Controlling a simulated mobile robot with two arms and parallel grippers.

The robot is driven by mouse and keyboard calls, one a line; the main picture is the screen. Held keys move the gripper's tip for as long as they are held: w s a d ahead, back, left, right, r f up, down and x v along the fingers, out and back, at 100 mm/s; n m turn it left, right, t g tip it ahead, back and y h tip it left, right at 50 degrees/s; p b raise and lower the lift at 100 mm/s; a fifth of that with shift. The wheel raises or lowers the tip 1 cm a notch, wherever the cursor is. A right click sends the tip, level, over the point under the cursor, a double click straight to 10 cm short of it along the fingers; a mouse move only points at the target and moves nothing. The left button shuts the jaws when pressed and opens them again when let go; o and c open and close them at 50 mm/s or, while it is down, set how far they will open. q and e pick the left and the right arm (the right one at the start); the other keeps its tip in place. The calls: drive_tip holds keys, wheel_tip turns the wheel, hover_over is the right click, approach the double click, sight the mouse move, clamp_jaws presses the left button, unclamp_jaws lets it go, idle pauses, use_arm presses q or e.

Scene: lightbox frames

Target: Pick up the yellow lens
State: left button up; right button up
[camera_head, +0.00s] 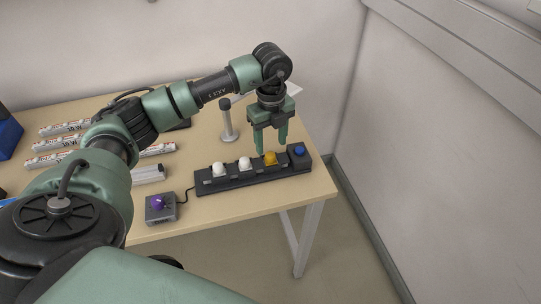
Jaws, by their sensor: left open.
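The yellow lens (270,158) sits on a long black lightbox frame (205,187) on the table, between a white lens (245,163) on its left and a blue button or lens (299,150) on a dark block at the right end. A second white lens (219,168) sits farther left. Whether the fingertips touch the lens cannot be told. My right gripper is not in view.
A small grey box with a purple knob (157,202) stands at the front edge, cabled to the frame. A grey post (227,122) stands behind it. Several white tubes (62,128) lie at the left. The table's right edge and a wall are close to the right.

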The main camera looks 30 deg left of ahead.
sight(270, 154)
use_arm(q)
drive_tip(key=shift+s+f+p, duration=0.1)
drive_tip(key=shift+f+p, duration=0.45)
drive_tip(key=shift+f, duration=1.5)
clamp_jaws()
drive_tip(key=shift+r, duration=0.15)
